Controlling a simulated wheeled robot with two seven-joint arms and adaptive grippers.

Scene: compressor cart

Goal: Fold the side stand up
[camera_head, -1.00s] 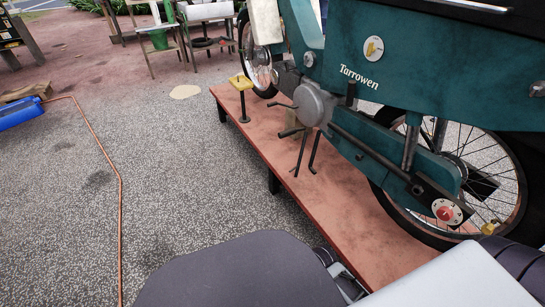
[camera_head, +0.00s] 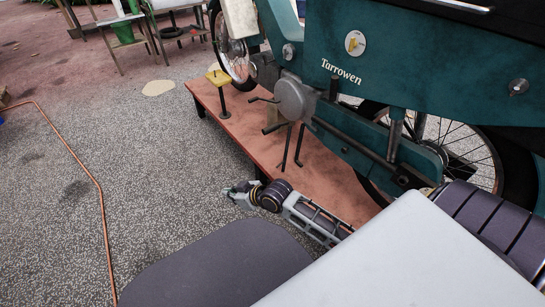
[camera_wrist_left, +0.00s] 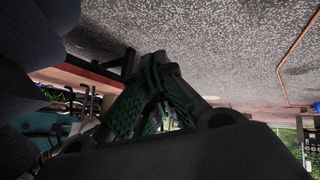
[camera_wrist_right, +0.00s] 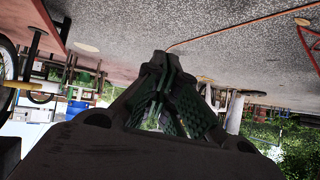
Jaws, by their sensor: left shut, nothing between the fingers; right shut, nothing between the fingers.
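A teal moped marked "Tarrowen" (camera_head: 400,50) stands on a red-brown platform (camera_head: 237,117). Two thin dark bars (camera_head: 300,146) hang down below its round grey engine cover (camera_head: 294,98); one may be the side stand, but I cannot tell which. My right gripper (camera_head: 238,191) is beside the platform's near edge, apart from the bars. In the right wrist view its fingers (camera_wrist_right: 160,65) are shut and empty. My left gripper is out of the head view; in the left wrist view its fingers (camera_wrist_left: 157,65) are shut and empty, with the platform (camera_wrist_left: 75,77) at left.
A yellow-topped post (camera_head: 217,79) stands on the platform near the front wheel (camera_head: 232,50). An orange hose (camera_head: 92,180) runs along the gravel at left. A stool with a green item (camera_head: 122,35) is at the back. The gravel left of the platform is open.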

